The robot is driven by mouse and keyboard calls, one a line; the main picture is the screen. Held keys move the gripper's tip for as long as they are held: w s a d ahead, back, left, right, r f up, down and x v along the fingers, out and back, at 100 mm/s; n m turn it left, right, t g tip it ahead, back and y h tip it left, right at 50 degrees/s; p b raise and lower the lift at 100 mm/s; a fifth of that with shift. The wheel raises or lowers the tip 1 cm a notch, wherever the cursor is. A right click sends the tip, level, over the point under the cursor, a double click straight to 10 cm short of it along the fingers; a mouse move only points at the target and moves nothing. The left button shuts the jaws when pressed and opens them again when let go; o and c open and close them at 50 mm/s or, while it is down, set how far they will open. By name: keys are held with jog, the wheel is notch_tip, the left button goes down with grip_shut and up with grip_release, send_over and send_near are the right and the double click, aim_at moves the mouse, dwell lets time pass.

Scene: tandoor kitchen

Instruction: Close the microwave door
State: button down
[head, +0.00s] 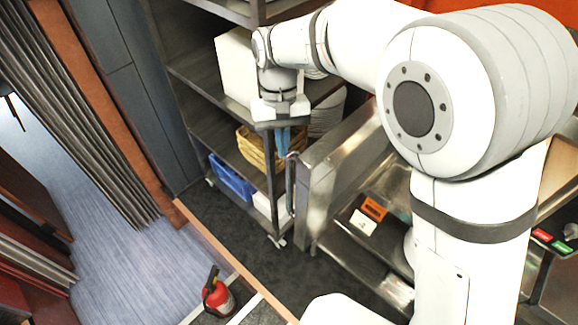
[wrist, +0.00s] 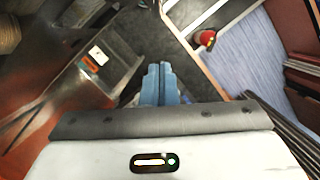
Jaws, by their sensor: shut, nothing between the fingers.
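My gripper (head: 283,143) hangs in front of the metal shelf rack in the head view, its blue fingers pointing down. In the wrist view the fingers (wrist: 160,72) are together, with nothing between them. A steel panel (head: 325,180) with an upright handle (head: 290,185) stands just right of and below my gripper in the head view.
The shelf rack (head: 203,130) holds a white box (head: 236,66), a wicker basket (head: 255,150) and a blue crate (head: 231,178). A red fire extinguisher (head: 217,296) stands on the floor. An orange-and-white item (head: 373,208) lies right of the panel. The dark floor left of the panel is clear.

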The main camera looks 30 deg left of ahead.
jog(key=s+d+f, duration=0.1)
jog(key=s+d+f+p, duration=0.1)
jog(key=s+d+f, duration=0.1)
jog(key=shift+s+d, duration=0.2)
jog(key=shift+s, duration=0.05)
dwell(0.4)
